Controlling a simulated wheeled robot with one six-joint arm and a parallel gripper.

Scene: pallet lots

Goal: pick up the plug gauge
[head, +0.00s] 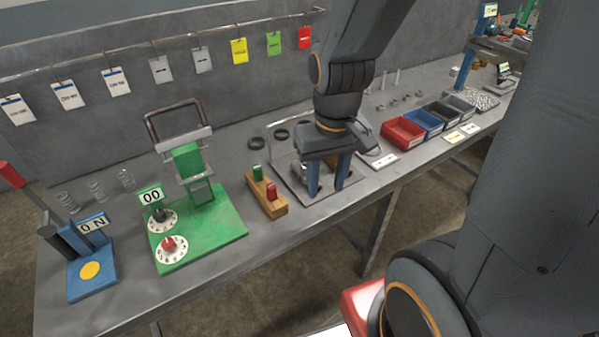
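No single thing is labelled as the plug gauge. A wooden block (267,196) stands on the bench left of my gripper, holding a green-topped piece (257,173) and a red-topped piece (271,190) upright; these look like gauge handles. My gripper (328,190) points down over a grey plate (293,190) to the right of the block. Its two blue fingers are apart, with no held thing visible between them. A small metal part (300,171) shows beside the left finger, partly hidden by the gripper.
A green fixture (222,222) with dials and a blue stand (92,284) are on the left. Red (403,134), blue (424,122) and dark bins stand to the right. Springs and rings lie along the back. Tags hang from a rail. Bare bench shows along the front edge.

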